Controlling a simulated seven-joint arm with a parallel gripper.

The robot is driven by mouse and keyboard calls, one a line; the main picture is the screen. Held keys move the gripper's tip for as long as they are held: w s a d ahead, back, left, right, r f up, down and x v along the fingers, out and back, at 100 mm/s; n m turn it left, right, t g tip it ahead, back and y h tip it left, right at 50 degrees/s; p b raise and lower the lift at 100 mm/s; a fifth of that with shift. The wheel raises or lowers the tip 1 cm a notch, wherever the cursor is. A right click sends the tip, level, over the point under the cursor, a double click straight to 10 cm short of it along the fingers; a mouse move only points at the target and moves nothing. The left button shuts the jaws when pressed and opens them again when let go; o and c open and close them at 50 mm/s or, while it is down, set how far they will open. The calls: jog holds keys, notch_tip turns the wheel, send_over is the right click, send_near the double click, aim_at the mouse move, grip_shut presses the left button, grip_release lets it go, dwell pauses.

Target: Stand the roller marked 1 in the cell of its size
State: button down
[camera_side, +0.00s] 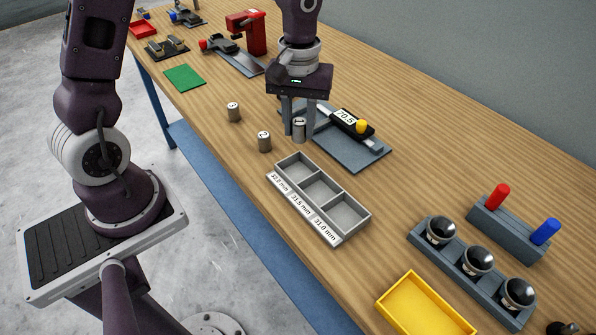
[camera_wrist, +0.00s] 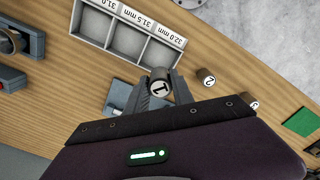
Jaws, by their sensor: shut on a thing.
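The roller marked 1 (camera_side: 299,129) is a small grey cylinder, upright between my gripper's fingers; its numbered top shows in the wrist view (camera_wrist: 159,87). My gripper (camera_side: 295,135) is shut on it, behind the sorting tray. The grey tray (camera_side: 306,173) has three empty cells labelled 32.0 mm, 31.5 mm and 31.0 mm; it also shows in the wrist view (camera_wrist: 112,46). Roller 2 (camera_side: 264,141) stands on the table left of my gripper and shows in the wrist view (camera_wrist: 207,78). A third roller (camera_side: 233,112) stands farther back. I cannot tell how high roller 1 is.
A grey gauge plate (camera_side: 350,151) with a yellow knob and a 70.5 label lies right of my gripper. A yellow tray (camera_side: 425,308), a rack of dark domes (camera_side: 463,262) and a red-and-blue post block (camera_side: 510,232) stand at the front right. A green mat (camera_side: 184,77) lies at left.

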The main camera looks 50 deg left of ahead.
jog(key=f, duration=1)
jog(key=shift+s+d, duration=0.3)
jog(key=shift+s, duration=0.1)
jog(key=shift+f, duration=0.1)
jog(key=c, duration=1.4)
grip_release()
jog(key=shift+o, duration=0.2)
notch_tip(320, 180, up, 11)
jog(key=shift+s+r+m, duration=0.1)
jog(key=shift+r+m, duration=0.2)
jog(key=shift+r, duration=0.5)
jog(key=s+r+m+t, duration=0.2)
jog(key=s+r, duration=0.4)
jog(key=s, duration=0.3)
jog(key=s+d+r+m+t, duration=0.1)
jog(key=s+r+m+t, duration=0.2)
jog(key=s+r+m, duration=0.2)
jog(key=s+r, duration=0.2)
jog(key=s, duration=0.2)
jog(key=shift+t, duration=0.3)
